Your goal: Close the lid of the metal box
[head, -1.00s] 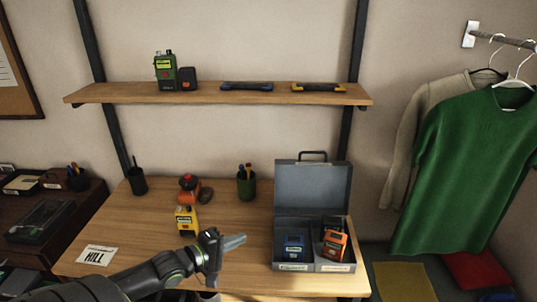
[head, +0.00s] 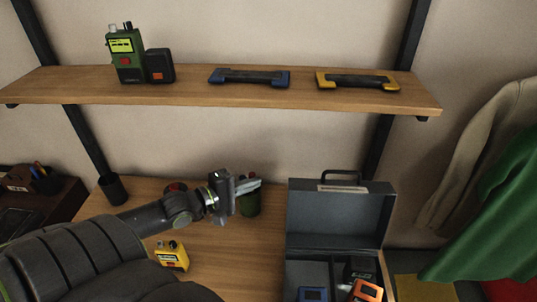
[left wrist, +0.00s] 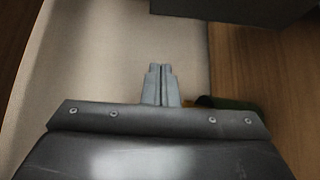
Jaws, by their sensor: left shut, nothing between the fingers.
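The grey metal box (head: 292,270) stands on the right part of the desk with its lid (head: 338,217) raised upright at the back. A black handle sits on the lid's top edge. Inside the box are a blue device (head: 313,294) and an orange device (head: 366,291); its front is cut off by the frame's lower edge. My left gripper (head: 258,184) is shut and empty, left of the lid and in front of the green cup. In the left wrist view its fingertips (left wrist: 161,70) are together, with a dark grey piece at the top. My right gripper is not in view.
A wooden shelf (head: 200,88) above holds a green radio (head: 126,55), a blue-ended handle (head: 250,78) and a yellow-ended handle (head: 357,82). A yellow device (head: 172,256) and a green cup (head: 249,205) stand on the desk. Clothes hang at right.

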